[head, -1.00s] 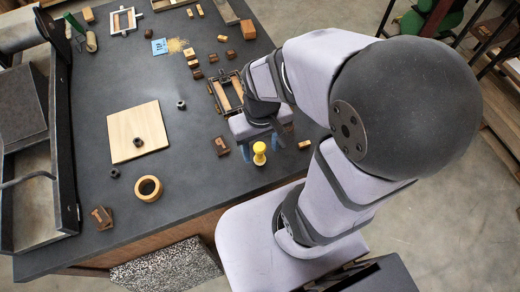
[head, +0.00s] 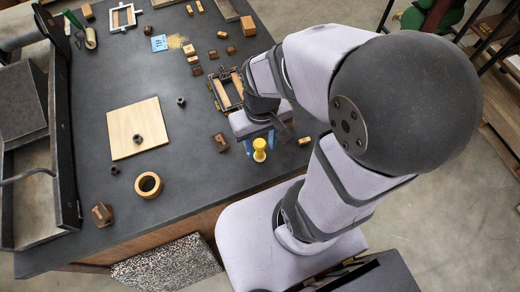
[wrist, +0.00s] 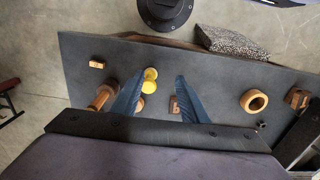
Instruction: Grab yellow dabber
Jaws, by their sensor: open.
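The yellow dabber (head: 260,150) stands near the table's front edge in the head view, with a round top. In the wrist view the yellow dabber (wrist: 150,74) shows just beyond the tip of the left finger, which hides part of its lower side. My gripper (head: 260,141) hangs over the table right by the dabber, pointing down. In the wrist view my gripper (wrist: 160,80) has its two blue fingers well apart, with nothing held between them. The dabber lies nearer the left finger than the right one. I cannot tell whether the finger touches it.
A brown stamp block (head: 221,142) lies left of the dabber, and a small wooden block (head: 304,141) to its right. A wooden-handled tool (wrist: 102,95) stands beside the left finger. A framed tool (head: 226,91) lies behind my gripper. A tape ring (head: 148,185) and board (head: 134,128) lie left.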

